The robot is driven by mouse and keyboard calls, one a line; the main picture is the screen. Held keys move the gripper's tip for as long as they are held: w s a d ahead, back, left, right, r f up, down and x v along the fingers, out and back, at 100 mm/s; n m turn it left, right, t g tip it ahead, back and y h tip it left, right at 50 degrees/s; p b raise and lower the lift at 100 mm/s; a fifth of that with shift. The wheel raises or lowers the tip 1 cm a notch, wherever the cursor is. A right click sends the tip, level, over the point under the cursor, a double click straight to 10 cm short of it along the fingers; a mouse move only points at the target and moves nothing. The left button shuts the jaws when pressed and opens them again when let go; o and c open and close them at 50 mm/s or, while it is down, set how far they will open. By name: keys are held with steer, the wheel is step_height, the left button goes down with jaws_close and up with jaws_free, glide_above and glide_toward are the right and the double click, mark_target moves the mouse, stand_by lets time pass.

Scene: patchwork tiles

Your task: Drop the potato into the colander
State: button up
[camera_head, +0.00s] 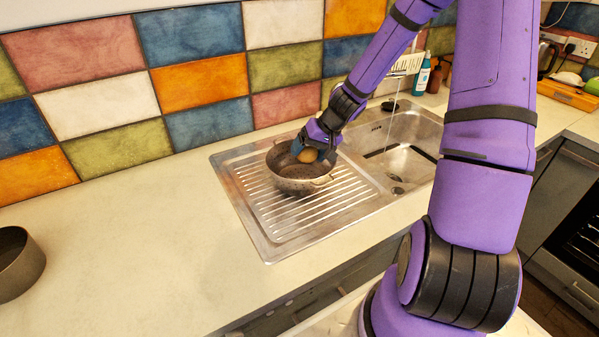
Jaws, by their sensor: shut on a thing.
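The potato (308,155) is small and brown. My gripper (307,150) is shut on it and holds it over the colander, near its rim. The colander (300,186) is a round metal bowl with small side handles, standing upright on the ribbed drainboard of the sink. Part of its far right rim is hidden behind my gripper. I cannot tell exactly how high the potato is above the colander's bottom.
The steel drainboard (270,232) adjoins a sink basin (405,165) on the right. A dark round pot (18,264) stands at the far left of the counter. Bottles (422,78) stand behind the sink. The counter (140,240) left of the drainboard is clear.

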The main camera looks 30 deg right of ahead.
steer(key=o, duration=0.9)
steer(key=v, duration=1)
steer(key=shift+d+r, duration=0.2)
steer(key=shift+r, duration=0.2)
steer(key=s+a+r+n+h, duration=0.35)
steer(key=s+a+r, duration=0.85)
steer(key=s+r, duration=0.4)
steer(key=s+r+t+h, duration=0.1)
steer(key=s+r, duration=0.3)
steer(key=s, duration=0.4)
steer(key=shift+a, duration=0.2)
